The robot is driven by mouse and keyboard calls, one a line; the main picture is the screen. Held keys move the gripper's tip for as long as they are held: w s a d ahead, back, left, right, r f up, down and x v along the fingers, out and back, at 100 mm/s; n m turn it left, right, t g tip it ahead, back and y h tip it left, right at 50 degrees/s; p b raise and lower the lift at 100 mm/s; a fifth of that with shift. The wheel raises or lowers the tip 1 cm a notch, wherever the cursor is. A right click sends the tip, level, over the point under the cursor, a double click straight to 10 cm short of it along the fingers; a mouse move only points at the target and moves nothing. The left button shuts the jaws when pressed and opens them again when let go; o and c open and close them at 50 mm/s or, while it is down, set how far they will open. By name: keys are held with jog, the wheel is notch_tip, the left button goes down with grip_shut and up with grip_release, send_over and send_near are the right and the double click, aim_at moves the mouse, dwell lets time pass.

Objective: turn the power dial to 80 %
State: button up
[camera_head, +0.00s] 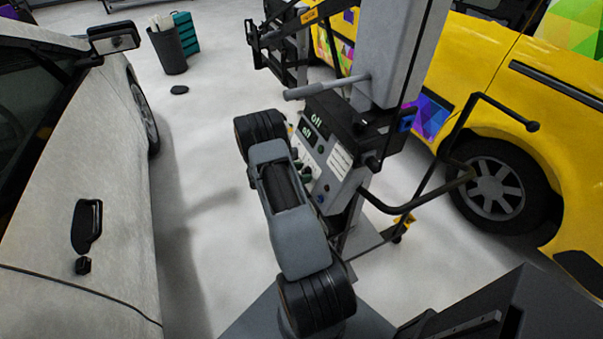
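A grey control box (345,167) stands in front of my arm, on a wheeled stand. Two small green displays on its top left seem to read "off" (316,119). Several small dark knobs show on its face, one of them a knob (321,149) below the displays. I cannot tell which is the power dial or read its setting. My arm's grey link and black joints cover the left part of the panel. My gripper is not visible; it seems hidden behind my arm, so its contact with any knob cannot be told.
A grey car (60,190) with its mirror stands close on the left. A yellow van (520,100) stands on the right. A black bent handle bar (455,130) sticks out right of the box. Open floor (195,150) lies between car and stand, with a bin (167,50) behind.

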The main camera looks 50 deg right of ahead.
jog(key=c, duration=0.8)
jog(key=shift+o, duration=0.2)
jog(key=shift+b, duration=0.35)
jog(key=m+b, duration=0.2)
jog(key=b, duration=0.2)
jog(key=m+b, duration=0.3)
jog(key=b, duration=0.1)
jog(key=shift+f+m+b, duration=0.3)
jog(key=shift+f+b, duration=0.05)
jog(key=shift+f, duration=0.05)
jog(key=m+b, duration=0.4)
jog(key=b, duration=0.3)
jog(key=shift+r+m+h, duration=0.1)
jog(key=shift+m+h, duration=0.2)
jog(key=shift+r+m+b, duration=0.15)
jog(key=shift+m+b, duration=0.65)
jog(key=shift+b, duration=0.15)
jog(key=shift+r, duration=0.1)
